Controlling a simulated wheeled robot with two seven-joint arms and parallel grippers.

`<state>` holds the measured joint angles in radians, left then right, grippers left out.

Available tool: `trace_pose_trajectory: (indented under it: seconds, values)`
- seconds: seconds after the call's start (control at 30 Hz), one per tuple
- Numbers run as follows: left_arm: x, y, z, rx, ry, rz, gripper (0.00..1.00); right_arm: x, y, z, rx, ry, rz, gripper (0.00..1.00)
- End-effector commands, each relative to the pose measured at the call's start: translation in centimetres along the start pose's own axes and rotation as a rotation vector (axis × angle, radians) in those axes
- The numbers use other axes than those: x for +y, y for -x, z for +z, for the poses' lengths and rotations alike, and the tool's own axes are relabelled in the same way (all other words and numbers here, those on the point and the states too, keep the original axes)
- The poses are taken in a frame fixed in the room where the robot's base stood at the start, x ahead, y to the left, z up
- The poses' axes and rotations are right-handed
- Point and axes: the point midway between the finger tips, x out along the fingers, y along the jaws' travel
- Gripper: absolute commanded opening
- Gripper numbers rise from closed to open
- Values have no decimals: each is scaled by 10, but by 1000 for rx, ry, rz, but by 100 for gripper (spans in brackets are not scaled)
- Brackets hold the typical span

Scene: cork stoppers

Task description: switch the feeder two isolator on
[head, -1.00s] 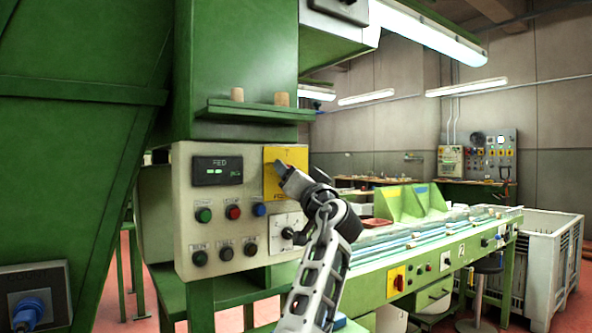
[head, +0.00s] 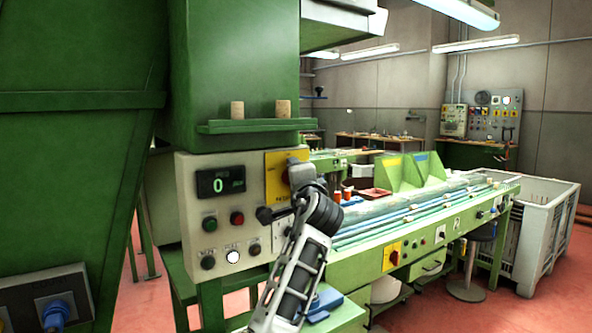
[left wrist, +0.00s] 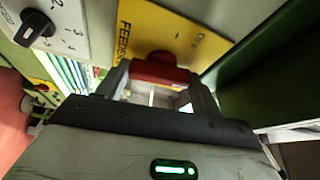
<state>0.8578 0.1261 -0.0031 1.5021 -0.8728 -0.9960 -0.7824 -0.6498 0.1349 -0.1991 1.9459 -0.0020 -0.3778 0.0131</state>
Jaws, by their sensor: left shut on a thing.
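The feeder isolator is a yellow plate (head: 274,180) at the right of the beige control panel, mostly behind my left gripper (head: 299,174). In the left wrist view the yellow plate (left wrist: 178,32) carries dark lettering and a red handle (left wrist: 158,70). My left gripper (left wrist: 160,82) is shut on the red handle, one finger on each side of it. The handle lies across the wrist picture; its exact setting against the lettering is hard to read. My right gripper is in neither view.
The panel has a display (head: 220,182) reading 0, several buttons and a lit white one (head: 232,257). A black numbered selector (left wrist: 35,28) sits beside the plate. A green shelf (head: 255,126) with two corks is above. A green conveyor bench (head: 405,250) stands to the right.

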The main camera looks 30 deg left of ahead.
Motion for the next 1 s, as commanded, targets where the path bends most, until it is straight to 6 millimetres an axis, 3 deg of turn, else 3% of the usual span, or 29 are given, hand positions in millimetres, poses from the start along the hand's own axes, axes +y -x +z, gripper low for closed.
trace_pose_trajectory:
  seconds: [0.37, 0.9, 0.93, 1.0]
  values:
    - [0, 0, 0, 0, -150, 62, 43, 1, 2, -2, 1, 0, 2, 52]
    - [0, 0, 0, -1, -175, 72, 43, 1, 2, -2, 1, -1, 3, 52]
    - [0, 0, 0, -1, -175, 72, 68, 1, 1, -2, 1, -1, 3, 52]
    - [0, 0, 0, -1, -174, 72, 87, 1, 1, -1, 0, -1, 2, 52]
